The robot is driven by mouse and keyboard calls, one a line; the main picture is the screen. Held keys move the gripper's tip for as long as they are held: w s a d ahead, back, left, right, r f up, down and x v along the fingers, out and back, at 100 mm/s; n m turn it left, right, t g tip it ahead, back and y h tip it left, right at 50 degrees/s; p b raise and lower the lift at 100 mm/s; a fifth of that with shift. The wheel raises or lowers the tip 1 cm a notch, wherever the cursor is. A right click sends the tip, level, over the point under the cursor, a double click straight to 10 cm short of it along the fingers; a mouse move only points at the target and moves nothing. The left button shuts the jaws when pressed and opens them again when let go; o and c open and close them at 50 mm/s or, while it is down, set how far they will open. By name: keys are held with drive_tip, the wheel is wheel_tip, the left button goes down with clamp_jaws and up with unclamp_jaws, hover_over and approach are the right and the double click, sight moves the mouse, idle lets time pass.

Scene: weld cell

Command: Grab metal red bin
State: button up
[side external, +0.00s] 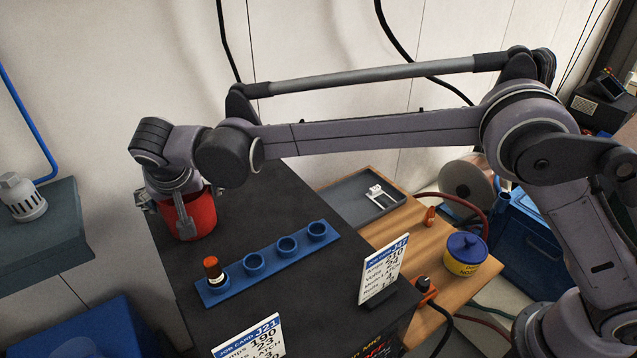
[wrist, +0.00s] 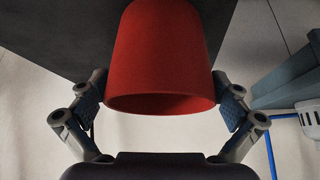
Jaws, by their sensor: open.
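The red bin (side external: 204,214) stands at the far left corner of the black work surface. In the wrist view, the bin (wrist: 165,50) fills the upper middle, with its wide rim towards me. The bin's far side is hidden.
A blue rack (side external: 269,264) holds a red-capped bottle (side external: 212,269) in its nearest ring, right of the bin. A J47 card (side external: 383,268) and a J21 card (side external: 249,341) stand near the front. A grey shelf (side external: 48,228) lies left, across a gap.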

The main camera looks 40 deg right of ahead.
drive_tip(key=c, duration=1.2)
drive_tip(key=shift+r, duration=0.15)
